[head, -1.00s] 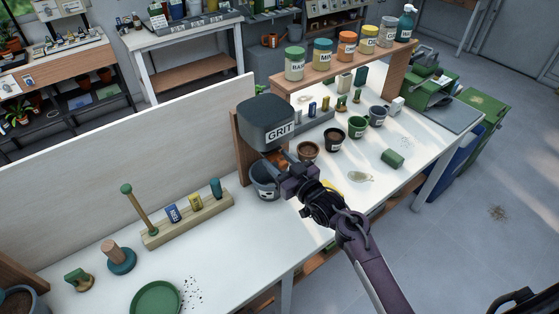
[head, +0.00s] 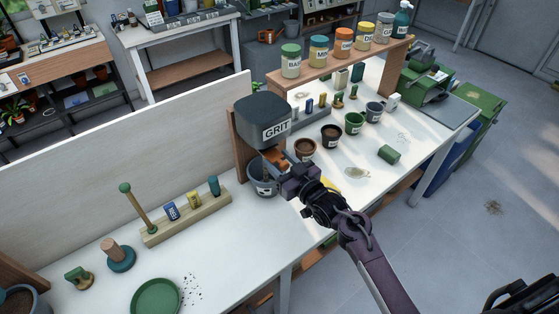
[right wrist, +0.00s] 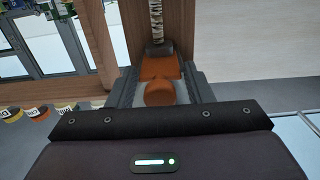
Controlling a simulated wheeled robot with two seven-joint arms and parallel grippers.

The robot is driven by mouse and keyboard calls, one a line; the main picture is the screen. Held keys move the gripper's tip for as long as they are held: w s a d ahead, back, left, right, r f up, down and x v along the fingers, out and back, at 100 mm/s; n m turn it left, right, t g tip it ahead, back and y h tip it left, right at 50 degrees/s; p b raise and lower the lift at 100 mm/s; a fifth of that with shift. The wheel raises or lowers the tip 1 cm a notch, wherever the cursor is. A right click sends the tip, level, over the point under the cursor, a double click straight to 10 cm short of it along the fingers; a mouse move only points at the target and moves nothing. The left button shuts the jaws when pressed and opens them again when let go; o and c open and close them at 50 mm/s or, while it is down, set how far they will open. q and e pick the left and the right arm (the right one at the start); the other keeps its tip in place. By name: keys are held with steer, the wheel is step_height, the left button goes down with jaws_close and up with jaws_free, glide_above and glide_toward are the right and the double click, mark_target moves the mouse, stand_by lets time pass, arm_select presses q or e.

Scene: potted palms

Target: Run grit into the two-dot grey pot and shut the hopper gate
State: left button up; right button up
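The dark GRIT hopper (head: 262,112) stands on a wooden upright at the middle of the bench. The grey pot (head: 257,184) stands under it; its dots are too small to make out. The orange gate (head: 272,159) shows below the hopper, and in the right wrist view the orange part (right wrist: 160,66) sits between my fingers. My right gripper (head: 284,163) is on this orange part and appears shut on it. A speckled stream (right wrist: 155,22) comes off the dark-ended spout in the right wrist view. The grit level in the pot is hidden. My left gripper is out of view.
Brown, dark and green pots (head: 354,123) stand in a row to the right. A wooden rack (head: 188,218) and green saucer (head: 157,298) are left. A shelf of jars (head: 343,62) stands behind.

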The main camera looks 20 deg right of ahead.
steer(key=shift+s+d+f, duration=0.15)
steer(key=shift+s, duration=0.25)
steer(key=b+v, duration=0.2)
steer(key=v, duration=0.5)
steer(key=shift+w, duration=0.1)
